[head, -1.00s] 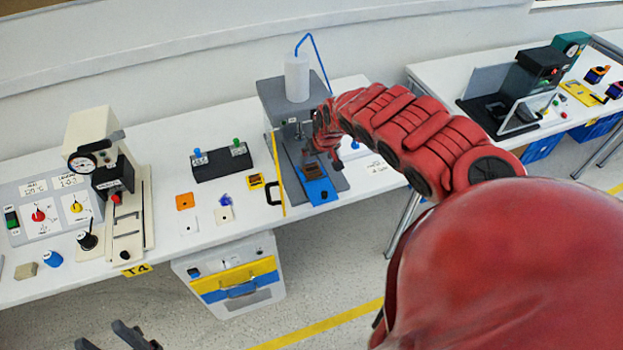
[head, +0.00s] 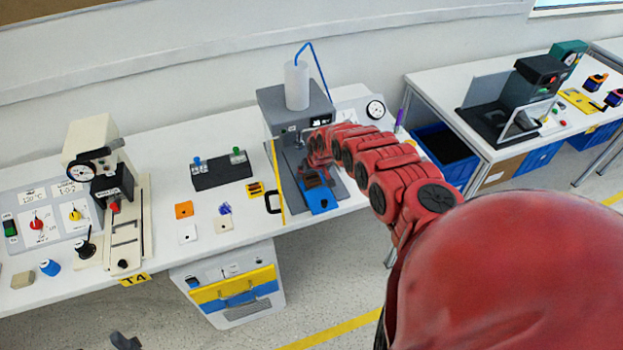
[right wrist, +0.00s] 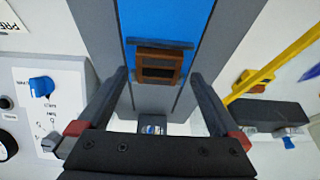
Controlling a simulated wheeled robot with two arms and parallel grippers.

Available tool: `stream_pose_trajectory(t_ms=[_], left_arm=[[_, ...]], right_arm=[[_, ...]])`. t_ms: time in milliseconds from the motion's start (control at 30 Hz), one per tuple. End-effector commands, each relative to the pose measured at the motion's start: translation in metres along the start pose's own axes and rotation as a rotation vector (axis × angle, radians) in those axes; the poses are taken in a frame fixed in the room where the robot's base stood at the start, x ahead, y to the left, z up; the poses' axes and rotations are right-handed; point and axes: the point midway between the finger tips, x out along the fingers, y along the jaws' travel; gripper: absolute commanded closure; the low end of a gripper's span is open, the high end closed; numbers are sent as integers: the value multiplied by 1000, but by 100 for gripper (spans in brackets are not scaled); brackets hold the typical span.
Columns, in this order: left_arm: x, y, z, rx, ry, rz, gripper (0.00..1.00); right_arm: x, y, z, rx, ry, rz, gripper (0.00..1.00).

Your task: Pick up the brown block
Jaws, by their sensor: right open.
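The brown block (head: 312,179), with dark slots, sits at the blue plate of the grey press station (head: 272,98). In the right wrist view the block (right wrist: 159,67) shows against the blue plate (right wrist: 165,22), centred between my fingers. My right gripper (right wrist: 159,74) is open, with a finger on each side of the block and a gap on both sides; I cannot tell its exact height over it. In the head view my right gripper (head: 316,170) is over the station, partly hidden by my red arm. A dark bit of my left gripper (head: 125,342) shows at the bottom edge.
A yellow-edged door (head: 277,185) stands open left of the station. A black box with knobs (head: 221,170) and small coloured pieces lie left on the white table. A panel with a blue knob (right wrist: 41,86) stands beside the station.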

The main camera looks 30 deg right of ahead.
Motion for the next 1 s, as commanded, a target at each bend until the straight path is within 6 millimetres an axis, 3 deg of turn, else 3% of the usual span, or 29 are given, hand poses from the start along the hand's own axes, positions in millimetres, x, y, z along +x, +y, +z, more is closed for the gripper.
stream_pose_trajectory(t_ms=[133,467,933,1000], left_arm=[[1,0,0,0,0,0,50],[0,0,0,0,0,0,50],[0,0,0,0,0,0,50],[1,0,0,0,0,0,50]], right_arm=[[10,1,1,3,0,2,0],[12,3,1,2,-1,7,0],[12,3,1,2,-1,6,83],[12,3,1,2,-1,6,85]])
